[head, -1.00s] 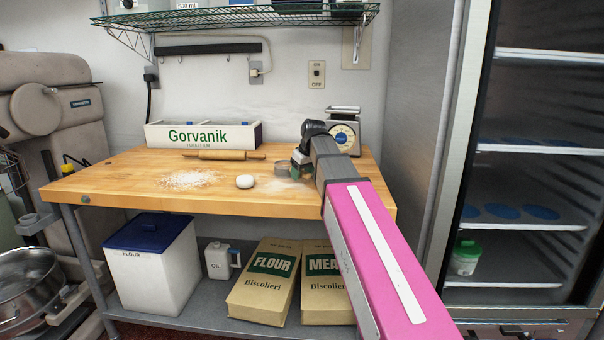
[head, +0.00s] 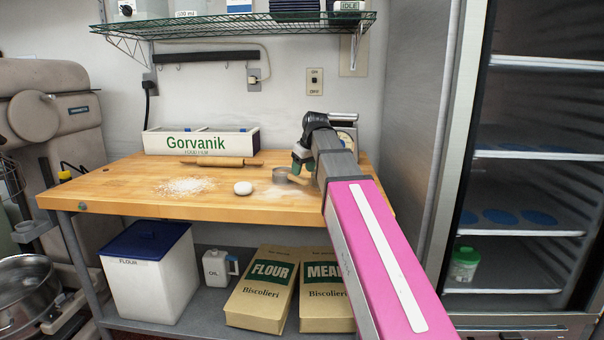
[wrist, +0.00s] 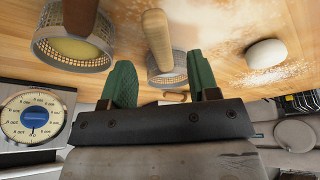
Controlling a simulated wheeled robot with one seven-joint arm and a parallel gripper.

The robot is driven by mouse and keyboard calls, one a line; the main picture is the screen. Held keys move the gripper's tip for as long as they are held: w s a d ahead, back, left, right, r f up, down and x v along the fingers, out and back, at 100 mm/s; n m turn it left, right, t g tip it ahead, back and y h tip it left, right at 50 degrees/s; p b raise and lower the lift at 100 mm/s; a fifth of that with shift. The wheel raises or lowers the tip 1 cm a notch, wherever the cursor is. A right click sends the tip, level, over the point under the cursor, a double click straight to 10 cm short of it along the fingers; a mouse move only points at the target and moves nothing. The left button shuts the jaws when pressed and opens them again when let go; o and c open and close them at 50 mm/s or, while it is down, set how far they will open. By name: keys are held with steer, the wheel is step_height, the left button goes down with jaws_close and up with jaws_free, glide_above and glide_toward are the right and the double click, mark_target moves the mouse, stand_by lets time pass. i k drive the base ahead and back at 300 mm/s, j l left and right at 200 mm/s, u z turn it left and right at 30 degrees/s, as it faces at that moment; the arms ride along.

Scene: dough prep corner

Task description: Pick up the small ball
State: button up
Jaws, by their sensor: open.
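The small ball (head: 243,188) is a white, slightly flattened dough ball on the wooden worktop, near the middle of its front part. In the wrist view the ball (wrist: 266,54) lies at the upper right, beside a dusting of flour. My gripper (head: 303,162) is above the right part of the worktop, to the right of the ball and apart from it. In the wrist view its two green fingers (wrist: 160,68) are spread with nothing held between them. My pink arm link hides part of the worktop's right end.
A mesh ring with a light wooden handle (wrist: 159,40) lies below my fingers; another with a dark handle (wrist: 80,16) is beside it. A dial scale (wrist: 33,118) stands close. A rolling pin (head: 222,162) and the Gorvanik box (head: 235,145) are behind the ball. Flour (head: 184,187) lies left.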

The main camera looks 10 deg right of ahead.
mark_target(243, 187)
steer(key=k+l, duration=0.15)
steer(key=k, duration=0.35)
steer(key=k+l, duration=0.15)
steer(key=k, duration=0.35)
